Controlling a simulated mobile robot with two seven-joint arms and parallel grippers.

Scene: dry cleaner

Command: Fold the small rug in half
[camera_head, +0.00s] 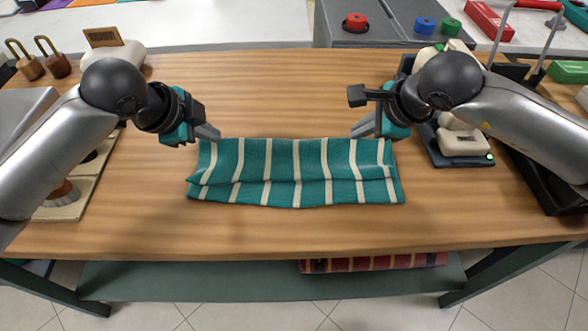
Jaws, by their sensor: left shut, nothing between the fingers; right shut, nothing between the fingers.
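The small rug (276,172) is teal with cream stripes and lies on the wooden table in front of me. It is folded over, with its upper layer ending a little short of the lower layer's near edge. My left gripper (214,134) is shut and empty at the rug's far left corner. My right gripper (358,131) is shut and empty at the rug's far right part. Whether either fingertip touches the cloth I cannot tell.
The wooden table (270,100) is clear beyond and in front of the rug. A scale-like device (462,142) stands at the right. Tan boards (66,200) with brushes lie at the left. A red striped roll (375,263) lies on the lower shelf.

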